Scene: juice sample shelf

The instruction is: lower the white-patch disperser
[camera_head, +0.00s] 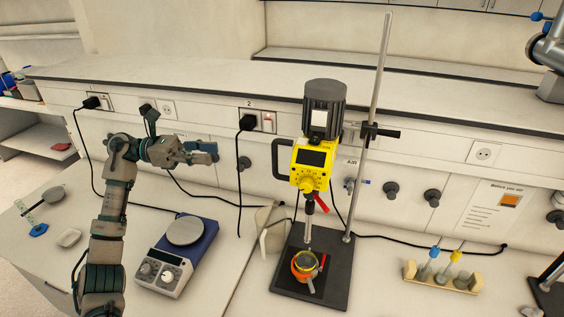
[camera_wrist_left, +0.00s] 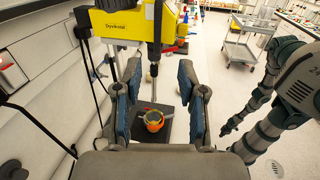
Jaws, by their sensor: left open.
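The disperser (camera_head: 314,160) is yellow with a dark ribbed motor and a white patch. It is clamped to an upright rod (camera_head: 381,70), its shaft pointing down over an orange cup (camera_head: 303,268) on the dark stand base (camera_head: 330,288). A black handle (camera_head: 281,160) sticks out on its left. My left gripper (camera_head: 208,152) is open and empty, left of the handle and apart from it. In the left wrist view the yellow body (camera_wrist_left: 130,25) lies beyond the open fingers (camera_wrist_left: 162,92). My right gripper (camera_wrist_left: 228,128) shows small at the right there; its jaws are unclear.
A blue-and-white hotplate (camera_head: 185,250) stands left of the stand. A rack with colored-topped tools (camera_head: 440,277) stands right. Black cables (camera_head: 240,190) hang from wall sockets behind the disperser. A raised ledge (camera_head: 200,85) runs along the back.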

